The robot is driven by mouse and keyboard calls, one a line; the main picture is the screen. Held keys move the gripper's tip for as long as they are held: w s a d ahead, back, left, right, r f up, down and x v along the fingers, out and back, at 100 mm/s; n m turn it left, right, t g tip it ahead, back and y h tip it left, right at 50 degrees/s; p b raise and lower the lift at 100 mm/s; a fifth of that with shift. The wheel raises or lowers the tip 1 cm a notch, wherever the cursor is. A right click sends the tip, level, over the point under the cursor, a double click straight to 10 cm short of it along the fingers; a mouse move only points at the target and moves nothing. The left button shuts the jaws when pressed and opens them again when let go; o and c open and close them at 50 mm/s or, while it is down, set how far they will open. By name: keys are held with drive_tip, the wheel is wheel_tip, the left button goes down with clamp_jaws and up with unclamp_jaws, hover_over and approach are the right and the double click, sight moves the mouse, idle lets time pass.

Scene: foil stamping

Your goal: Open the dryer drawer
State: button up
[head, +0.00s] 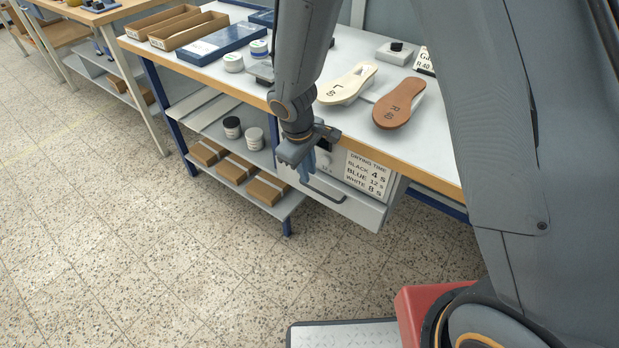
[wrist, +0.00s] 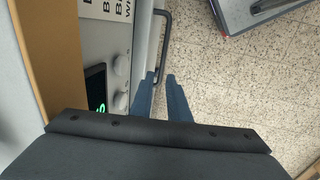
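The dryer (head: 325,165) is a light grey box under the front edge of the workbench, with a drying-time label on its face. Its drawer (head: 352,208) is the low front panel with a dark bar handle (head: 324,191); the drawer looks shut. In the wrist view the handle (wrist: 165,40) runs upward from near my fingertips, beside the drawer front (wrist: 144,35). My gripper (head: 307,172) points down in front of the dryer, at the handle's left end. In the wrist view its blue fingers (wrist: 161,76) are apart with nothing clearly held. Whether they touch the handle, I cannot tell.
A white sandal (head: 347,85) and a brown sandal (head: 399,104) lie on the workbench (head: 345,118) above the dryer. A lower shelf (head: 275,207) with boxes and jars is left of it. The speckled floor in front is clear. Dryer knobs (wrist: 121,82) sit close to my fingers.

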drive_tip(key=shift+w+d+f, duration=0.1)
drive_tip(key=shift+w+f, duration=0.1)
drive_tip(key=shift+f, duration=1.15)
drive_tip(key=shift+w+d+f, duration=0.1)
drive_tip(key=shift+w+f, duration=0.05)
drive_tip(key=shift+f, duration=1.15)
clamp_jaws()
